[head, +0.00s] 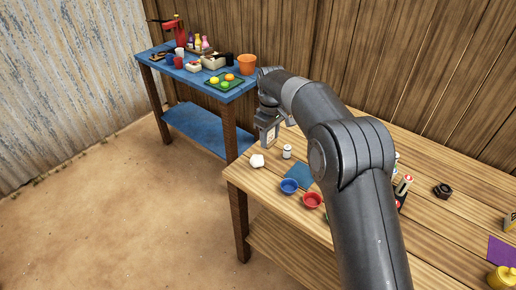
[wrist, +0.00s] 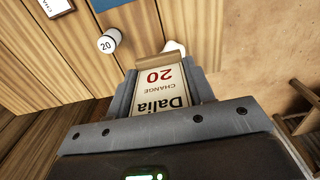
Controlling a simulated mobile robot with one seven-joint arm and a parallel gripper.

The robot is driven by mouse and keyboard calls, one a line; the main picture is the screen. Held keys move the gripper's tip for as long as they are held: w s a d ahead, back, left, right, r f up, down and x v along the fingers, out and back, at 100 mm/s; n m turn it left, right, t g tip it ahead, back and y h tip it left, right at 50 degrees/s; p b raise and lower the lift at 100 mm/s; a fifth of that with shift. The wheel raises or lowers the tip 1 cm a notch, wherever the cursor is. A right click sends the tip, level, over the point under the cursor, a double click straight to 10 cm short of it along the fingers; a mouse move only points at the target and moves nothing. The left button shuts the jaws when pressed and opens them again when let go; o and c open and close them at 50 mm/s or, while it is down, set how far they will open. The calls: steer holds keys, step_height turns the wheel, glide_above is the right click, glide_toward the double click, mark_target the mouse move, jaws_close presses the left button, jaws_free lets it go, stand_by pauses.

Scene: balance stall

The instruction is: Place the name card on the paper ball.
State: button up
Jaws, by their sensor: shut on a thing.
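The name card (wrist: 160,92) is in my gripper (head: 268,138). The white crumpled paper ball (head: 257,160) sits near the left corner of the wooden table. In the head view my gripper is just above and slightly right of the ball. In the wrist view only a bit of the ball (wrist: 174,46) shows beyond the card; the card hides the rest.
A white cylinder marked "20" (wrist: 109,41) stands near the ball; it also shows in the head view (head: 287,152). A dark blue mat (head: 299,173), a blue bowl (head: 289,187) and a red bowl (head: 312,200) are close by. A blue table (head: 205,130) stands behind.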

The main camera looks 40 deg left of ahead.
mark_target(258, 156)
steer(key=a, duration=0.1)
steer(key=s+a+f, duration=0.1)
steer(key=a+f, duration=0.1)
steer(key=shift+s+a+f, duration=0.2)
steer(key=shift+a+f, duration=0.05)
steer(key=shift+a, duration=0.15)
steer(key=shift+f, duration=2)
steer(key=shift+f, duration=0.1)
steer(key=o, duration=1)
steer(key=shift+c, duration=0.2)
